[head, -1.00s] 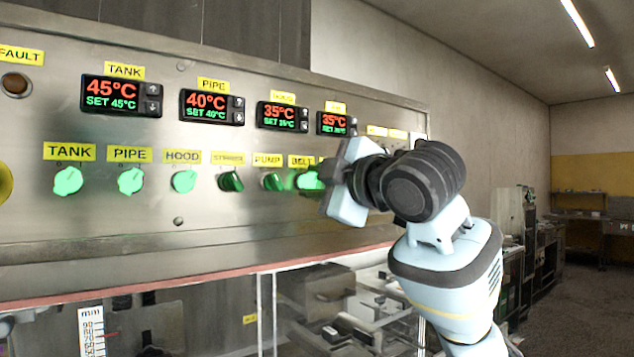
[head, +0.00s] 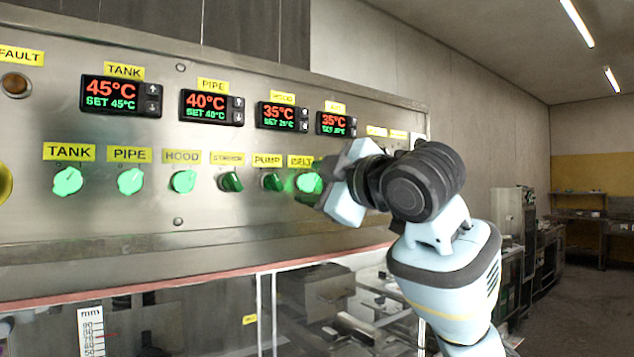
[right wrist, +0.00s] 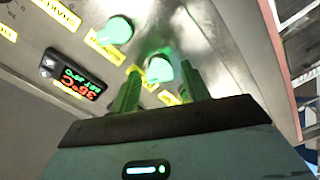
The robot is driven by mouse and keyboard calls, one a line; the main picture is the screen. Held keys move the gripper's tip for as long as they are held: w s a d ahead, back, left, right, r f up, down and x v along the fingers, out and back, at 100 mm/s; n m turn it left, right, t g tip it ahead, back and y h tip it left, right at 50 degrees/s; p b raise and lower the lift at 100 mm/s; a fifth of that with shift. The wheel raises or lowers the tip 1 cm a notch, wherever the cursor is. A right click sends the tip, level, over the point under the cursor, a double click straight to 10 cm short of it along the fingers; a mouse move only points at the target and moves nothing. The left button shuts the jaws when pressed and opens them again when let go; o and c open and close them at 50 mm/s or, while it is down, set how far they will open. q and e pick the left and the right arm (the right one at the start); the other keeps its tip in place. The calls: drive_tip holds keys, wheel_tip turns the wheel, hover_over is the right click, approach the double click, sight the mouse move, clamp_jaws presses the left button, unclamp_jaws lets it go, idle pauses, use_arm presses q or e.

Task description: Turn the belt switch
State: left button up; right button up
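The belt switch (head: 308,182) is a round, green-lit knob under the yellow BELT label (head: 301,161), at the right end of the knob row on the steel panel. My right gripper (head: 321,188) is at its right side in the head view and partly hides that area. In the right wrist view the two fingers of my right gripper (right wrist: 161,68) stand apart, one on each side of a lit green knob (right wrist: 159,69), which appears to be the belt switch. I cannot tell whether the fingers touch it. My left gripper is out of view.
The pump knob (head: 272,181) sits close to the left, with several more knobs further along the row. Temperature displays (head: 336,123) are above. A reddish edge (head: 150,290) runs below the panel. Open floor and benches lie at the far right.

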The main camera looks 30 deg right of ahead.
drive_tip(key=shift+s, duration=0.15)
drive_tip(key=s, duration=0.7)
drive_tip(key=shift+s+d, duration=0.25)
drive_tip(key=shift+d, duration=0.05)
idle(0.3)
